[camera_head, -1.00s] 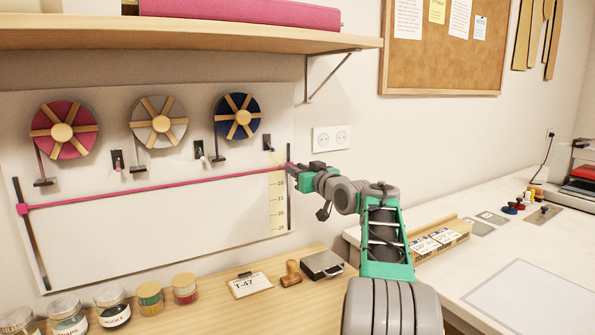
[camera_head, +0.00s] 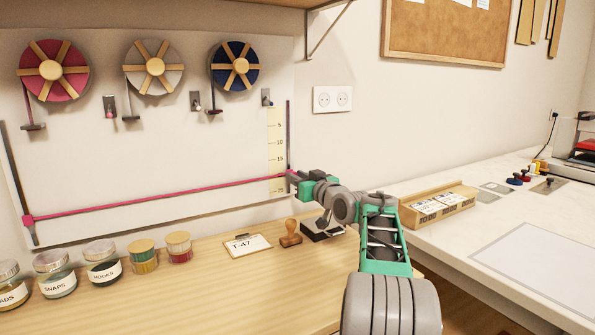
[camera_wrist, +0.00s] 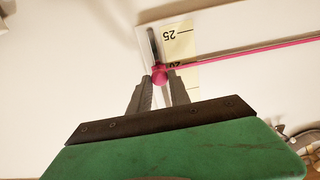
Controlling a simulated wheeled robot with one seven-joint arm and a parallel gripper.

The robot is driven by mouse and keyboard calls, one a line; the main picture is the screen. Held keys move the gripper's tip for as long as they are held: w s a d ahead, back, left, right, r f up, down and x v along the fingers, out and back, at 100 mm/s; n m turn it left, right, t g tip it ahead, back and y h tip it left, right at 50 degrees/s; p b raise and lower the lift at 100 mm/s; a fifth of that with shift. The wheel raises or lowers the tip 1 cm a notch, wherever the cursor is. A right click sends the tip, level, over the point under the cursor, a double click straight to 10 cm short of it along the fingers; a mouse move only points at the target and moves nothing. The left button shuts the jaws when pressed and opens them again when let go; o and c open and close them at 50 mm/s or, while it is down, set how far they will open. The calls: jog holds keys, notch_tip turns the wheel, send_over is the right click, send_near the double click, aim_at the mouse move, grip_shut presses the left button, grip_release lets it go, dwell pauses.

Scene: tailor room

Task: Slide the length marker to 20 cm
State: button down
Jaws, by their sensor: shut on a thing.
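The length marker, a thin pink bar (camera_head: 160,197), runs across the white board, rising to the right. Its left end is a pink block on the left dark rail (camera_head: 14,180); its right end is a pink knob (camera_wrist: 159,75) on the right rail (camera_head: 289,135). My gripper (camera_wrist: 159,83) is shut on this knob, one finger on each side; in the head view my gripper (camera_head: 293,175) is at the rail's lower part. The pale yellow ruler (camera_head: 275,115) lies beside the rail. In the wrist view the bar crosses the ruler at the partly covered 20 label, with 25 clear beyond it.
Ribbon spools, including a blue one (camera_head: 234,66), hang above the bar. Below, on the wooden table (camera_head: 215,290), are lidded jars (camera_head: 102,262), a T-47 tag card (camera_head: 247,246), a wooden stamp (camera_head: 290,233) and a dark pad (camera_head: 322,229) close under my arm.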

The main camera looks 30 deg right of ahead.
dwell(0.3)
jog(key=c, duration=1.2)
grip_release()
jog(key=shift+f, duration=0.1)
jog(key=shift+c, duration=0.2)
jog(key=s, duration=0.7)
jog(key=shift+s+a, duration=0.25)
jog(key=shift+s, duration=0.15)
